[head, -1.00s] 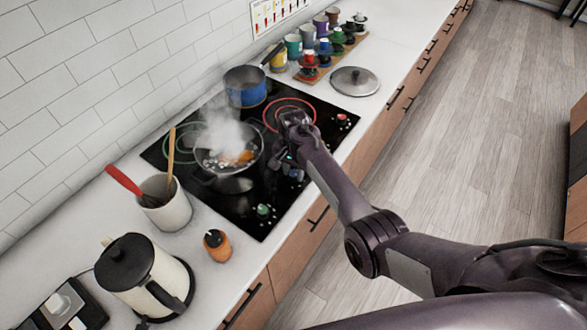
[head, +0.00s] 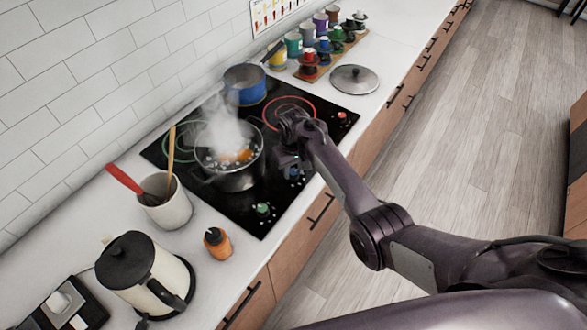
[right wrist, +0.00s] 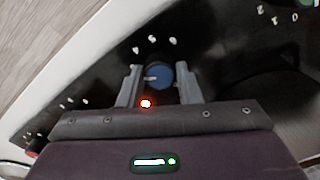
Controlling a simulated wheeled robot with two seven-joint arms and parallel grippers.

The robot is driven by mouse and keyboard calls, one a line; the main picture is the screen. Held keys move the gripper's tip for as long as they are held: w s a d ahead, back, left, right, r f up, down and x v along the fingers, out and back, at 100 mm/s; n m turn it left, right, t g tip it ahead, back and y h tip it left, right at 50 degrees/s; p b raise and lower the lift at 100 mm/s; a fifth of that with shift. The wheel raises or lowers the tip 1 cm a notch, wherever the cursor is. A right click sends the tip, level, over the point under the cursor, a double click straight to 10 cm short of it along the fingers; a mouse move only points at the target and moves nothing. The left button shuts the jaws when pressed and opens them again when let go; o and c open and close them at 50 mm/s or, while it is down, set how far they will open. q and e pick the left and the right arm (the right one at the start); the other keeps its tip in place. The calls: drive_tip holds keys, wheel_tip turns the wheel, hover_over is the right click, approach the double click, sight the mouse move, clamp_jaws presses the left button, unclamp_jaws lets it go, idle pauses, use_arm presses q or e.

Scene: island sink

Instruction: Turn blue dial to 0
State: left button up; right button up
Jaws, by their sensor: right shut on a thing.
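The blue dial (head: 294,173) is on the front edge of the black cooktop (head: 228,208), partly hidden by my right gripper in the head view. In the right wrist view the blue dial (right wrist: 160,76) sits between the two fingers, with a pale pointer line towards the left. My right gripper (right wrist: 159,80) is shut on the dial. In the head view my right gripper (head: 287,162) reaches down over the cooktop's front edge. My left gripper is not in view.
A steaming pot (head: 232,180) stands just left of my right gripper. A blue saucepan (head: 245,85) is further back. A green dial (head: 262,209) and a red dial (head: 342,116) flank the blue one. A lid (head: 355,79) lies on the counter.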

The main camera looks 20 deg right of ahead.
drive_tip(key=n, duration=1.3)
drive_tip(key=shift+n, duration=0.4)
drive_tip(key=n, duration=0.4)
drive_tip(key=shift+w+b, duration=0.1)
drive_tip(key=shift+b, duration=0.2)
drive_tip(key=n+b, duration=0.2)
drive_tip(key=n, duration=0.4)
drive_tip(key=o, duration=1)
